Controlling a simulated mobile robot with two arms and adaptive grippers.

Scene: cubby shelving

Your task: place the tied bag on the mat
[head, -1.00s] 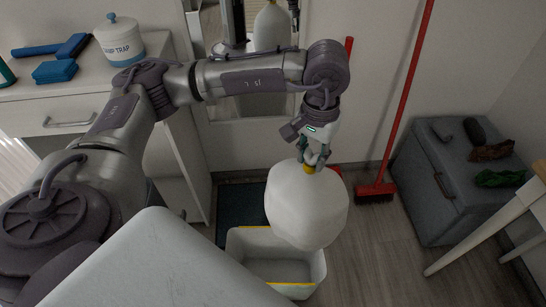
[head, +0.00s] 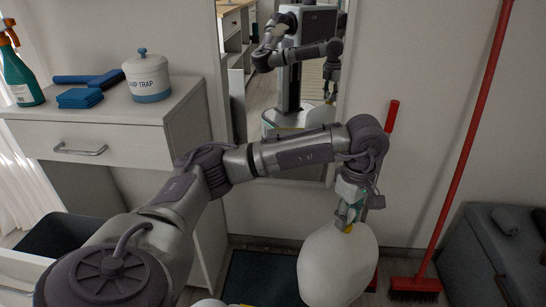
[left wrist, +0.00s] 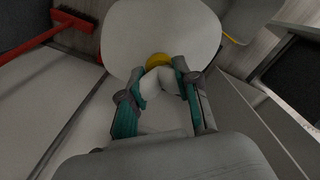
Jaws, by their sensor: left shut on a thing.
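The tied bag (head: 338,268) is white and rounded with a yellow tie at its neck. My left gripper (head: 348,222) is shut on the neck and the bag hangs below it. In the left wrist view the bag (left wrist: 160,25) fills the top middle, and the fingers of my left gripper (left wrist: 155,88) close around its neck below the yellow tie. The dark mat (head: 262,277) lies on the floor by the wall, left of the bag in the head view; its near part is cut off by the frame. My right gripper is not in view.
A mirror (head: 290,90) is on the wall. A red broom (head: 463,165) leans right, near a grey chest (head: 490,260).

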